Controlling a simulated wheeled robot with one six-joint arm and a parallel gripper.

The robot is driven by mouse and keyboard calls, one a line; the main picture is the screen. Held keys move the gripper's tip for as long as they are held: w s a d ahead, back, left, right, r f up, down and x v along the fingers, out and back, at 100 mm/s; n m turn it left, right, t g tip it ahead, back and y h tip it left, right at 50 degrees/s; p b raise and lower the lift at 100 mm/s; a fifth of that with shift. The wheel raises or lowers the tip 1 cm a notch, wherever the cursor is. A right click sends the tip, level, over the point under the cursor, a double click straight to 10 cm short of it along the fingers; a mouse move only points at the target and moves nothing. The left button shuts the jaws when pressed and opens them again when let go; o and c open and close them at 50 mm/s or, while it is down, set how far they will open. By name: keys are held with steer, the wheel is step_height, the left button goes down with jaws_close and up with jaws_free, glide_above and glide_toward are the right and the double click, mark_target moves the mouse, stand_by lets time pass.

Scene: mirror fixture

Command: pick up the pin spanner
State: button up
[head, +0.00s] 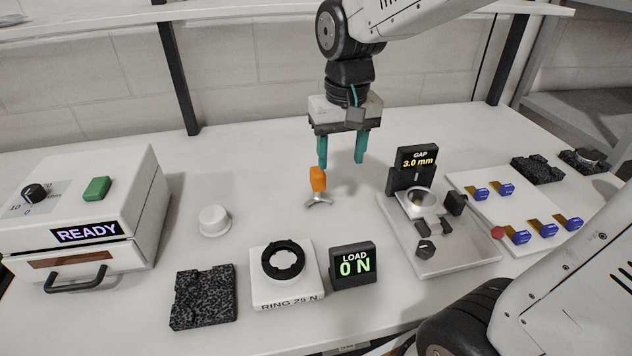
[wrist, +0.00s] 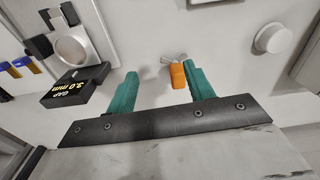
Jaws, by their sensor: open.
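The pin spanner (head: 318,181) has an orange handle standing up from a grey metal forked foot on the white table. It also shows in the wrist view (wrist: 178,77), between the two fingers and nearer the right one. My gripper (head: 341,163) has two teal fingers pointing down, open and empty. In the head view its left fingertip is just above and beside the orange handle. In the wrist view my gripper (wrist: 161,80) shows a wide gap between its fingers. I cannot tell whether a finger touches the handle.
A white knob (head: 214,221) stands left of the spanner. The black ring on its RING 25 N block (head: 287,293) and the LOAD display (head: 353,266) stand in front. The GAP fixture (head: 432,240) is to the right. A READY box (head: 85,205) is far left. Table around the spanner is clear.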

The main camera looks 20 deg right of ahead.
glide_above(318, 183)
steer(key=w, duration=0.2)
steer(key=shift+m, duration=0.3)
steer(key=f, duration=0.2)
steer(key=d+f, duration=0.1)
steer(key=f, duration=0.1)
steer(key=shift+s+f, duration=0.15)
steer(key=shift+a+f, duration=0.1)
steer(key=shift+f, duration=0.2)
step_height(318, 183, down, 7)
steer(key=shift+f, duration=0.2)
jaws_close()
